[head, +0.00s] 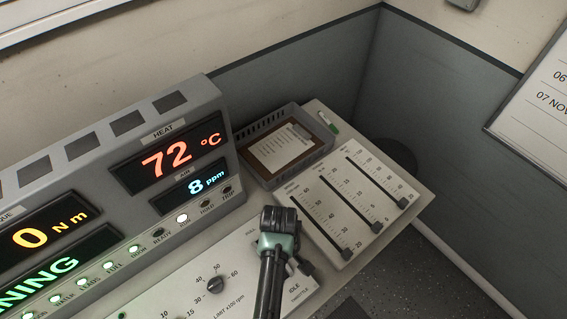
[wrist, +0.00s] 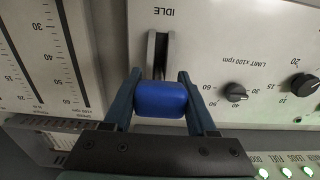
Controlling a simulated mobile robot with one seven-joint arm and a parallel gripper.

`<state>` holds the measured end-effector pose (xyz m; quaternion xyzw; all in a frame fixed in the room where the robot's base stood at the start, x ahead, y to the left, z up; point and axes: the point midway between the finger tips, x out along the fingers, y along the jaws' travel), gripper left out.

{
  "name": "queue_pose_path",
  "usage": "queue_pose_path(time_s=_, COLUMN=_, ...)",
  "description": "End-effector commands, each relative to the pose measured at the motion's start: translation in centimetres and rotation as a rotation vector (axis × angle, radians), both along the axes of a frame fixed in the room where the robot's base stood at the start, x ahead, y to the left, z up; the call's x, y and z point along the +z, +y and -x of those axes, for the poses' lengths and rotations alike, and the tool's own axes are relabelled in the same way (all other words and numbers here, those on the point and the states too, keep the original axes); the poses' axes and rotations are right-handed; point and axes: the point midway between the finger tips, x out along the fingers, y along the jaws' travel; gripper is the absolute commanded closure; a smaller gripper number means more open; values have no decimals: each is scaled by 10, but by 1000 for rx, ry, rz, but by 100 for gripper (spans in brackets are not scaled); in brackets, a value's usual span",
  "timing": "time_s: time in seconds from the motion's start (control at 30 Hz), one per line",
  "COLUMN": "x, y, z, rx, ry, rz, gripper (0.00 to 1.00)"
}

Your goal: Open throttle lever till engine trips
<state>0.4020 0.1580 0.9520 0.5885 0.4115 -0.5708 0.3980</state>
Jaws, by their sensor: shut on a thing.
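The throttle lever's blue knob (wrist: 160,100) sits between the fingers of my gripper (wrist: 160,76) in the wrist view. My gripper is shut on it from both sides. The lever's slot (wrist: 158,48) runs from the knob toward the IDLE label. In the head view my gripper (head: 279,240) is over the panel beside the IDLE and THROTTLE labels, and its body hides the knob there. The engine console (head: 215,100) shows a display (head: 38,285) ending in "NING". One white lamp (head: 182,218) is lit; the lamp at the row's right end (head: 227,189) is dark.
A LIMIT dial (head: 215,284) is left of my gripper. A slider panel (head: 335,190) is close on its right. A tray (head: 316,160) with a card stands behind.

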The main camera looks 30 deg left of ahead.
Motion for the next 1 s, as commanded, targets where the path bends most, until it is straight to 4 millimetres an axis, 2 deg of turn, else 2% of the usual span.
queue_pose_path(time_s=0.07, x=3, y=11, z=-3, rx=5, ry=-7, rz=-18, gripper=100)
queue_pose_path(time_s=0.33, x=4, y=13, z=-5, rx=8, ry=-12, rz=-24, gripper=100)
queue_pose_path(time_s=0.37, x=4, y=13, z=-5, rx=8, ry=-12, rz=-24, gripper=41)
queue_pose_path(time_s=0.5, x=4, y=12, z=-4, rx=7, ry=-12, rz=-22, gripper=15)
queue_pose_path(time_s=0.53, x=4, y=12, z=-4, rx=6, ry=-10, rz=-22, gripper=12)
queue_pose_path(time_s=0.87, x=5, y=10, z=-4, rx=4, ry=-9, rz=-18, gripper=12)
queue_pose_path(time_s=1.0, x=16, y=9, z=-4, rx=4, ry=-10, rz=-19, gripper=12)
